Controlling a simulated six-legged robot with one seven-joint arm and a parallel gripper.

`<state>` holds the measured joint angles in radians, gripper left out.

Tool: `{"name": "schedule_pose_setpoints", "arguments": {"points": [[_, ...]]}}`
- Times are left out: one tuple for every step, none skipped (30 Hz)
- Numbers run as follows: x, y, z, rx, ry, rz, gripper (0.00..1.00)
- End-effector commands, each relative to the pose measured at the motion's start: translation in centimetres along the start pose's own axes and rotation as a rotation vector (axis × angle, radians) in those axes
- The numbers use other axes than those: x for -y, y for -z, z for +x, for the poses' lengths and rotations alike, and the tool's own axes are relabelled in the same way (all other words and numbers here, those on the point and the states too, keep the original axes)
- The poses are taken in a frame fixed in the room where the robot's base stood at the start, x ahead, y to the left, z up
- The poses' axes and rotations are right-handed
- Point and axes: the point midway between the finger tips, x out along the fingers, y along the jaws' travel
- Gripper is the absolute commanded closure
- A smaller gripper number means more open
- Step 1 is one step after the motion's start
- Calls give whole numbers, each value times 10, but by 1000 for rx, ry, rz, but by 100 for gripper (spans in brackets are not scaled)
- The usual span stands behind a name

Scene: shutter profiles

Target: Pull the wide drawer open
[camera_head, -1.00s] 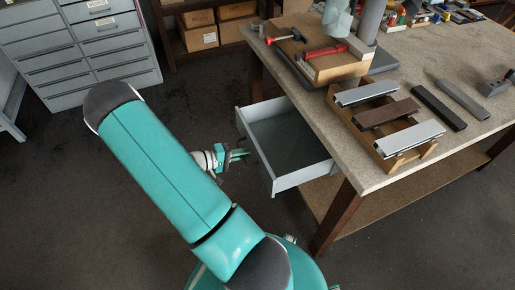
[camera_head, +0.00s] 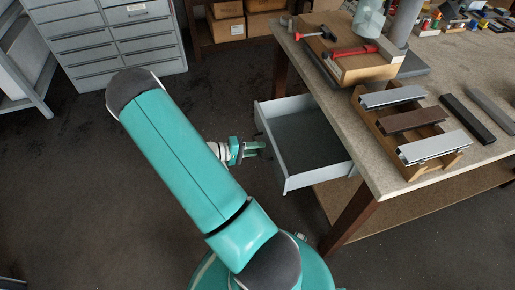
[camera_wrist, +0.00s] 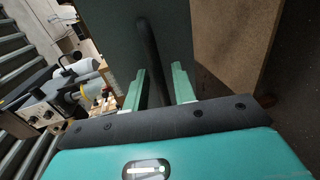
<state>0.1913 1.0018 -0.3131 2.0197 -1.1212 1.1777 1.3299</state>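The wide drawer (camera_head: 318,175) is a grey open-topped box. It sticks well out of the left side of the workbench, and its inside looks empty. My gripper (camera_head: 258,149) is at the drawer's outer front, left of it in the head view. In the wrist view my gripper (camera_wrist: 158,86) has its two green fingers apart, one on each side of the dark bar handle (camera_wrist: 149,55) on the grey drawer front (camera_wrist: 108,35). A gap shows between the handle and the fingers. Contact at the hidden lower end cannot be told.
The workbench (camera_head: 350,110) carries a wooden rack (camera_head: 445,157) with profiles, a red-handled tool (camera_head: 350,52) and a hammer (camera_head: 315,34). Its dark leg (camera_head: 350,215) stands right of the drawer. A grey cabinet (camera_head: 110,45) is at the back left.

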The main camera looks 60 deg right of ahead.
Motion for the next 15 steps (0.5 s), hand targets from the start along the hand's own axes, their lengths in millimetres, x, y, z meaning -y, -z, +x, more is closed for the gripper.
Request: {"name": "schedule_pose_setpoints", "arguments": {"points": [[0,1,-7,-3,2,1,74],[0,1,-11,-5,2,1,74],[0,1,-18,-6,2,1,74],[0,1,-23,-5,2,1,74],[0,1,-29,-6,2,0,74],[0,1,-38,-6,2,1,74],[0,1,-44,-6,2,1,74],[0,1,-52,-7,2,0,74],[0,1,-60,-6,2,0,74],[1,1,-68,-7,2,1,74],[1,1,-74,-6,2,1,74],[0,0,-83,-6,2,0,74],[1,1,-90,-6,2,0,74],[0,1,-96,-6,2,0,74],[0,1,-103,-5,1,1,74]]}}
